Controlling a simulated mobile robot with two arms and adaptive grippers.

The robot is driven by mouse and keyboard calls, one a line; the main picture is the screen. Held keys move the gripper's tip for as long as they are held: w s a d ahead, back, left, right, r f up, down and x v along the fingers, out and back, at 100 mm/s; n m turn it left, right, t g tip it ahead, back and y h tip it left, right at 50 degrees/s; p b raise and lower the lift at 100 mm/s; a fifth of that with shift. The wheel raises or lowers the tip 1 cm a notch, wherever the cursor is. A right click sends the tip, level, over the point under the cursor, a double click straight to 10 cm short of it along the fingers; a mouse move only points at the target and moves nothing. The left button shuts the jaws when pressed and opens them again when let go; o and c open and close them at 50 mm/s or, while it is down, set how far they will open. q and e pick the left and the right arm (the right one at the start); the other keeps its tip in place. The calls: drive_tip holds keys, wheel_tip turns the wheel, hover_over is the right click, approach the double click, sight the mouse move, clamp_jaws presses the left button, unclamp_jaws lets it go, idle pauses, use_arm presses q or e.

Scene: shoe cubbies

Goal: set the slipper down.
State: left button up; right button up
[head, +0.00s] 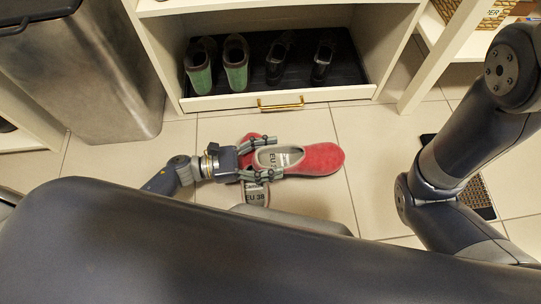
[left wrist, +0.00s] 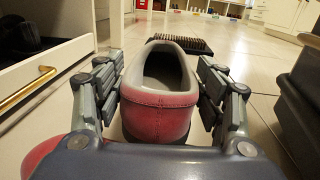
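A red slipper (head: 318,158) with a grey lining and an "EU 38" insole points right, low over or on the tiled floor before the cubby; I cannot tell whether its sole touches. My left gripper (head: 278,156) has one finger on each side of its heel, seemingly against it. In the left wrist view, the slipper's heel (left wrist: 160,115) fills the space between the fingers (left wrist: 160,90). A second red slipper (head: 256,194) lies crosswise beneath the gripper and is mostly hidden. Its red edge shows at the lower left of the wrist view (left wrist: 42,158). My right gripper is out of view.
The cubby has a low front board with a brass handle (head: 281,104). Inside are green boots (head: 235,65) and dark shoes (head: 322,62) on a black tray. A metal bin (head: 90,75) stands left.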

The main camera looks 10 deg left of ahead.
use_arm(q)
drive_tip(key=shift+o, duration=0.5)
drive_tip(key=shift+r, duration=0.1)
drive_tip(key=shift+r+p, duration=0.25)
drive_tip(key=shift+p, duration=0.1)
drive_tip(key=shift+s+a+r+p, duration=0.25)
drive_tip(key=shift+a+r+p, duration=0.1)
drive_tip(key=shift+a+p, duration=0.35)
drive_tip(key=p+v, duration=0.3)
drive_tip(key=v, duration=0.7)
drive_tip(key=shift+s+a+f, duration=0.15)
drive_tip(key=shift+a+f, duration=0.05)
drive_tip(key=shift+a, duration=0.1)
